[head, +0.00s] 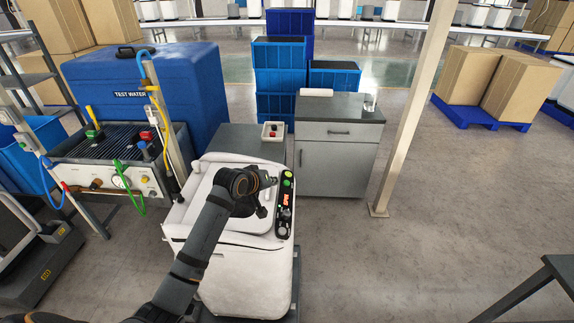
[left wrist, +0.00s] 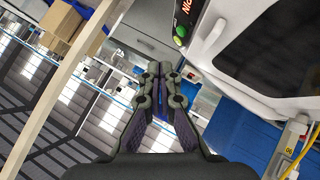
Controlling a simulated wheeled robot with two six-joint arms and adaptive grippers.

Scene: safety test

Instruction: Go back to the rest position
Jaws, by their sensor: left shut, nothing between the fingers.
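My left gripper (head: 266,183) is over the top of a white machine (head: 254,262), close to its black control panel (head: 285,205) on the right side. The panel has a green button and a lit red display. In the left wrist view the fingers (left wrist: 159,72) are together with nothing between them. That view also shows the panel's green button (left wrist: 181,31), above and to the right of the fingertips and apart from them. My right gripper is not in view.
A blue test-water tank (head: 150,95) and a bench with valves and hoses (head: 105,175) stand left. A grey cabinet (head: 338,160) stands behind the machine to the right. A pale post (head: 410,110) rises right of it. Open floor (head: 430,240) lies right.

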